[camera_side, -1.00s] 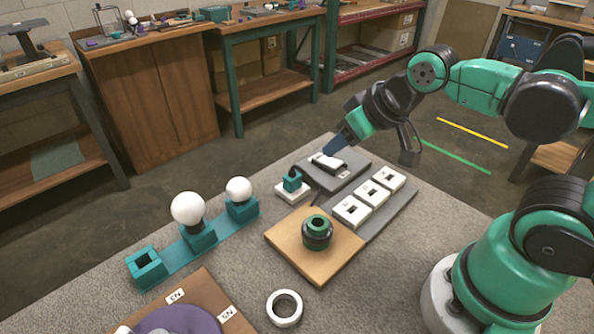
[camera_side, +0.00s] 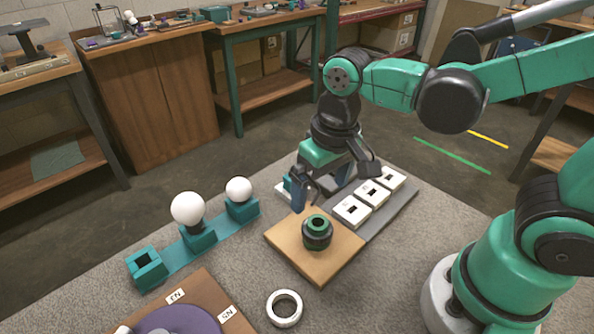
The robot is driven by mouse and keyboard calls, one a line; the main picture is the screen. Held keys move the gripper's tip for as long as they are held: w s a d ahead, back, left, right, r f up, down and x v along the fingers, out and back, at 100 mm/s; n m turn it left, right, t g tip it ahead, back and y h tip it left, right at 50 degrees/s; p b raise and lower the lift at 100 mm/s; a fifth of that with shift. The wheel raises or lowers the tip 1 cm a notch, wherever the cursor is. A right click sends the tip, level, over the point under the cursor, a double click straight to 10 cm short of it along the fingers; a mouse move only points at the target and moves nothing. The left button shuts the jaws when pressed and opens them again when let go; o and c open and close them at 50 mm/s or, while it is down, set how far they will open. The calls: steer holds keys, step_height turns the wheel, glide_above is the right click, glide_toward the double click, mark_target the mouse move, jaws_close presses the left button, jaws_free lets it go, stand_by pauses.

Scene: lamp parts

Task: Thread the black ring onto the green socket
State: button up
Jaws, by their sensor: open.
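The green socket (camera_side: 317,221) stands upright on a wooden board (camera_side: 345,252); its round green rim with a dark opening shows on top. A dark black band (camera_side: 317,239) surrounds the socket below the rim; I cannot tell whether it is the separate black ring or how far down it sits. My gripper (camera_side: 318,198) is open above the back edge of the board, behind the socket and apart from it. Nothing shows between its fingers, though the far side of the gripper is partly hidden.
A white ring (camera_side: 284,309) lies on the front of the table. A teal rack (camera_side: 180,253) holds two white bulbs at left. White switch-like blocks (camera_side: 352,211) sit on a grey plate right of the board. A brown board with a purple disc (camera_side: 178,322) is at front left.

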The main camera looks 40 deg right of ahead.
mark_target(318, 222)
steer(key=shift+s+a+f+g, duration=0.25)
steer(key=shift+a+f+g, duration=0.2)
steer(key=shift+a+g, duration=0.15)
steer(key=shift+f, duration=2.8)
jaws_close()
steer(key=m, duration=0.6)
steer(key=shift+m, duration=0.6)
